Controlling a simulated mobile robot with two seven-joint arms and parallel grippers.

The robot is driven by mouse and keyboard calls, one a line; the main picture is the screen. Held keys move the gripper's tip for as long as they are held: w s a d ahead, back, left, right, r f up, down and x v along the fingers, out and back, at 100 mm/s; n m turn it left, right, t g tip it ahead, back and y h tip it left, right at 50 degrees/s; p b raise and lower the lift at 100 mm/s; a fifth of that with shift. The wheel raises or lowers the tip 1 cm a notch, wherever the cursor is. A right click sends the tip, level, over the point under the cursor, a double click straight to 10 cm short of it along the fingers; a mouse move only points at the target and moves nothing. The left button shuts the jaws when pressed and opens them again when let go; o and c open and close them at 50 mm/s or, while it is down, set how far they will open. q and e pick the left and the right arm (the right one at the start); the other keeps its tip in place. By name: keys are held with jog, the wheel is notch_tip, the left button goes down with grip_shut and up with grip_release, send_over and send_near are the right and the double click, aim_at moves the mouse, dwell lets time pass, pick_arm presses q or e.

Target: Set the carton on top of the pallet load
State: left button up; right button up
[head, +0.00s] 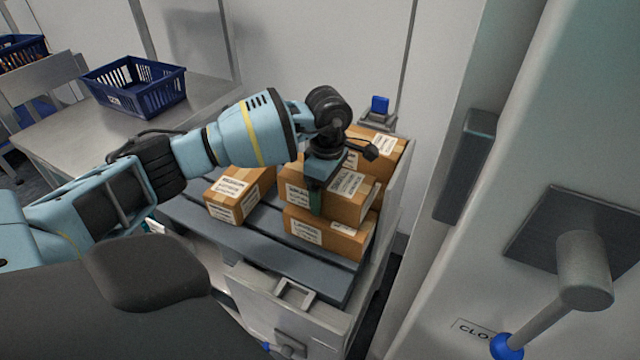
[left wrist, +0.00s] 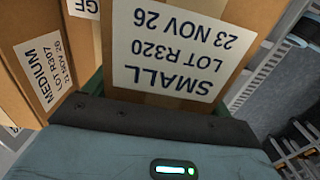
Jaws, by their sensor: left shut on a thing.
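The carton (head: 341,206), brown cardboard with white labels, is in my left gripper (head: 318,196). The pallet (head: 270,250) has dark grey slats. Another carton (head: 240,192) lies on its left part and one more (head: 390,145) stands at the back. A carton labelled MEDIUM (left wrist: 40,75) shows beside the held one. My right gripper is out of view.
A metal table (head: 60,135) with a blue crate (head: 140,90) stands at the back left. A pale wall is close behind the pallet. On the right are a grey door lever (head: 555,310) with a blue knob (head: 507,346). Pallet slats are bare in front.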

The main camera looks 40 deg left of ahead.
pick_arm(q)
jog(key=o, duration=1.3)
jog(key=shift+f, duration=0.1)
notch_tip(320, 180, up, 12)
jog(key=shift+r+p, duration=0.2)
jog(key=shift+p, duration=0.35)
